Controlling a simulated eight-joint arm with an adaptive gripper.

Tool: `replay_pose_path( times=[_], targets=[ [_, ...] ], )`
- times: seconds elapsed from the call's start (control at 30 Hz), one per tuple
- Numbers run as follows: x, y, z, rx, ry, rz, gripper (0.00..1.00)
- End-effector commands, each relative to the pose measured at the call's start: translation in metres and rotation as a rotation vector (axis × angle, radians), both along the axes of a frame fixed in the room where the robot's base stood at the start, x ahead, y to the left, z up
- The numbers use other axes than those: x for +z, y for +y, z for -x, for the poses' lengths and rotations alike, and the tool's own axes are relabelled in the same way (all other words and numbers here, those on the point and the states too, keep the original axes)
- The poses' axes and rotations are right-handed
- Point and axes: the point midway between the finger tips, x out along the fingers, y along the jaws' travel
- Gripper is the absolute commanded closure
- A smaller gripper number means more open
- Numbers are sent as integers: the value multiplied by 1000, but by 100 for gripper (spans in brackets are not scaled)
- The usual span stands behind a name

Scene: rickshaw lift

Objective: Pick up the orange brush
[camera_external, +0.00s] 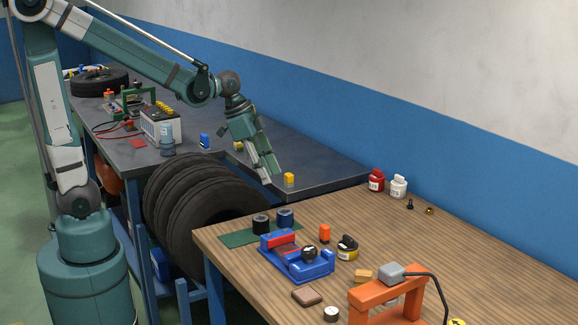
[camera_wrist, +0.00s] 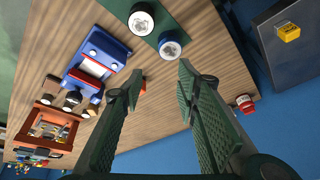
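A small upright orange piece (camera_external: 324,233), which may be the orange brush, stands on the wooden bench to the right of the blue vise-like tool. No bristles can be made out. In the wrist view an orange piece (camera_wrist: 143,85) shows partly behind the tip of the left finger, and it looks like the same thing. My gripper (camera_external: 271,177) is above the dark bench near a yellow block (camera_external: 288,179), apart from the orange piece. In the wrist view my gripper (camera_wrist: 158,86) is open, with nothing between its fingers.
Red (camera_external: 376,181) and white (camera_external: 398,187) jars stand near the wall.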

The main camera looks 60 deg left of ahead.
Motion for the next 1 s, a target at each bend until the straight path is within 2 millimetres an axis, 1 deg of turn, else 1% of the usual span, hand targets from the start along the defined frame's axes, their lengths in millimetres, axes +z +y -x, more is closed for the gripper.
replay_pose_path(
  times=[0.1,0.47,0.77,1.0],
  targets=[
    [0,-12,-14,-64,10,-3,68],
    [-15,-48,-48,-266,36,-7,68],
    [-34,-79,-73,-438,51,-4,68],
    [-52,-104,-89,-577,58,6,68]
  ],
)
